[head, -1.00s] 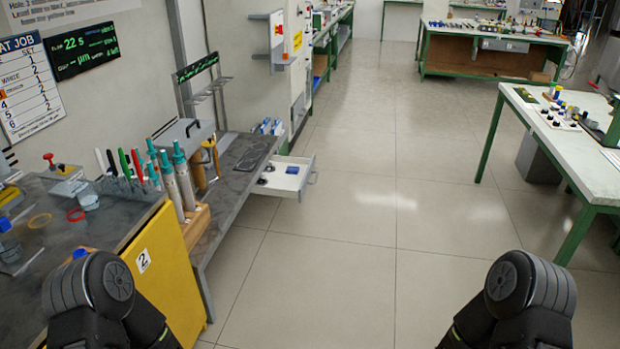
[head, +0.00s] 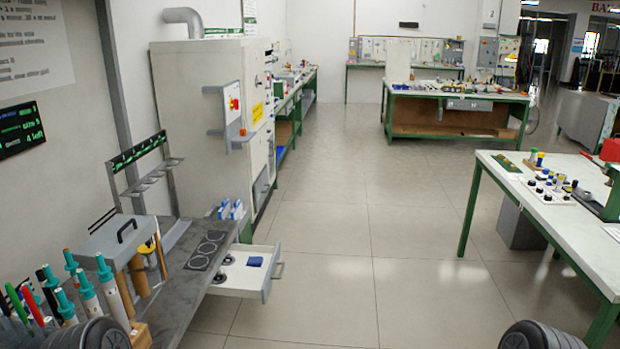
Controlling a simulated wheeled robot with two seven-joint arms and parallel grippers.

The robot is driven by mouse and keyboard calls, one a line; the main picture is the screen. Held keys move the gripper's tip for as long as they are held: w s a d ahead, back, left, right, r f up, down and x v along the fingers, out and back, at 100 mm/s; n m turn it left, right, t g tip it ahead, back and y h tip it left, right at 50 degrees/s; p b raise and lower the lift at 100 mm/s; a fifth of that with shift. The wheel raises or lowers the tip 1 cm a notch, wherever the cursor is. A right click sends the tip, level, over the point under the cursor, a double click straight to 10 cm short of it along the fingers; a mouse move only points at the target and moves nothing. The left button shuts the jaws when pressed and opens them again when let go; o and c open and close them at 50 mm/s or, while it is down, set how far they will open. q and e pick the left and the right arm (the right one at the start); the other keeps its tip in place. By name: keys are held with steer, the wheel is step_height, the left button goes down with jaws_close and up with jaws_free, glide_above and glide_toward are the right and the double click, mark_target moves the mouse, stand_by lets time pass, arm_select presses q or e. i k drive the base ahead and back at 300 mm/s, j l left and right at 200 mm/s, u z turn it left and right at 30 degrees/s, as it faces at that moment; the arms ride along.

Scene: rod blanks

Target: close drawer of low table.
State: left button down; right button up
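The low table (head: 172,290) is a long dark grey bench along the left wall. Its white drawer (head: 238,277) stands pulled out to the right at the table's far end, with a grey handle (head: 277,268) on its front. A blue item (head: 255,261) and dark round parts (head: 226,260) lie in the drawer. Only rounded black parts of my arms show at the bottom left and bottom right edges. Neither gripper is in view, and nothing of mine touches the drawer.
Teal-capped tools (head: 108,283) and a grey box with a handle (head: 118,240) stand on the near left. A white cabinet (head: 195,120) rises behind the low table. A green-legged table (head: 550,205) stands at right. The floor between is clear.

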mark_target(242, 280)
steer(key=i, duration=0.9)
steer(key=i+l+u, duration=0.1)
steer(key=i, duration=0.75)
steer(key=i+l, duration=0.1)
steer(key=i, duration=0.8)
steer(key=i+u, duration=0.25)
steer(key=i+l+u, duration=0.25)
steer(key=i, duration=0.2)
steer(key=i+j, duration=0.1)
steer(key=j, duration=0.25)
steer(key=i+j, duration=0.1)
steer(key=j, duration=0.25)
